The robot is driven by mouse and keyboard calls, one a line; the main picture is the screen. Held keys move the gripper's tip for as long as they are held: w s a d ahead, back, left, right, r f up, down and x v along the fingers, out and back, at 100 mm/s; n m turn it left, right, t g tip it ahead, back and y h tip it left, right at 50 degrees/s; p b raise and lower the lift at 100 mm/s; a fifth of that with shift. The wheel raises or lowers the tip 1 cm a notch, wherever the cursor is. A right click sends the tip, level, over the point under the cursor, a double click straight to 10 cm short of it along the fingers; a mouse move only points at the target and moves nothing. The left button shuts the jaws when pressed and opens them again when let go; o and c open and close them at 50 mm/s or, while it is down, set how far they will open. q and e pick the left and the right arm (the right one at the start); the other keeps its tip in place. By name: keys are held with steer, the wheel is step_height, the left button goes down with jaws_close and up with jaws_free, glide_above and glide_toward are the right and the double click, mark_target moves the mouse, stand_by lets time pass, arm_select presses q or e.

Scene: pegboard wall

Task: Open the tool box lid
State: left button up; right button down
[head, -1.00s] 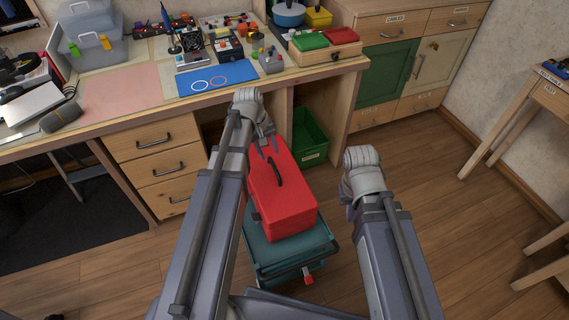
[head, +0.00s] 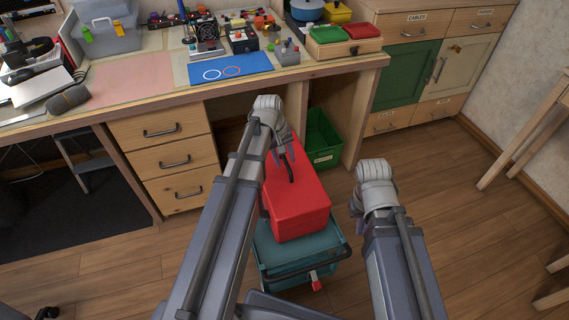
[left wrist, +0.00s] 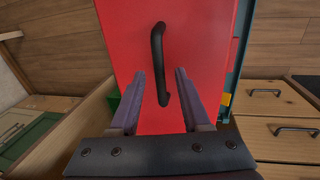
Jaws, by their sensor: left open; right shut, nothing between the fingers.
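The red tool box (head: 302,208) sits on a teal wheeled cart (head: 290,262) in front of the desk. Its lid looks shut, with a black handle (head: 290,169) on top. In the left wrist view the red lid (left wrist: 206,50) fills the middle and the black handle (left wrist: 158,62) lies ahead of and partly between the fingers. My left gripper (head: 280,155) is over the far part of the lid. It is open in the left wrist view (left wrist: 168,78), apart from or around the handle end; contact cannot be told. My right gripper (head: 358,208) is to the right of the box, its fingers mostly hidden.
The desk (head: 130,104) with drawers (head: 165,157) stands behind and left of the cart. A green bin (head: 321,138) is on the floor under the desk, beyond the box. A blue mat (head: 230,69) lies on the desk.

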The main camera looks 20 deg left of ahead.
arm_select(q)
jaws_close()
stand_by(0.4)
stand_by(1.1)
